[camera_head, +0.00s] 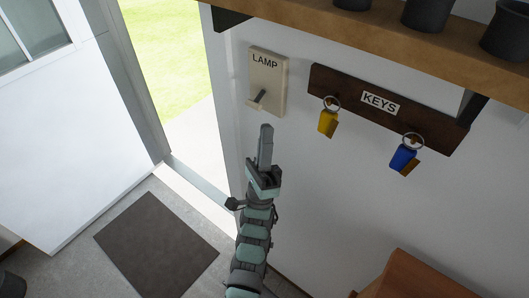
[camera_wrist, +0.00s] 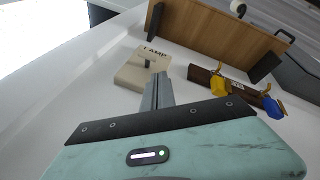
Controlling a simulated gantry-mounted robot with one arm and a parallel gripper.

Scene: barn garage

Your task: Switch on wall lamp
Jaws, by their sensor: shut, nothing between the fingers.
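The wall lamp switch is a cream plate (camera_head: 268,80) marked "LAMP" on the white wall, with a dark toggle lever (camera_head: 258,97) that slants down and to the left. In the wrist view the plate (camera_wrist: 133,73) stands behind the fingertips, and its lever (camera_wrist: 149,63) shows just beyond them. My gripper (camera_head: 266,132) is shut and empty, fingers pointing up, just below the lever in the head view. I cannot tell whether the fingertips touch the switch. The lamp itself is not in view.
A dark key rack (camera_head: 385,108) marked "KEYS" hangs right of the switch, with a yellow key tag (camera_head: 327,122) and a blue key tag (camera_head: 402,157). A wooden shelf (camera_head: 400,42) with dark pots juts out above. An open doorway (camera_head: 178,60) is at left, with a dark mat (camera_head: 155,245) on the floor.

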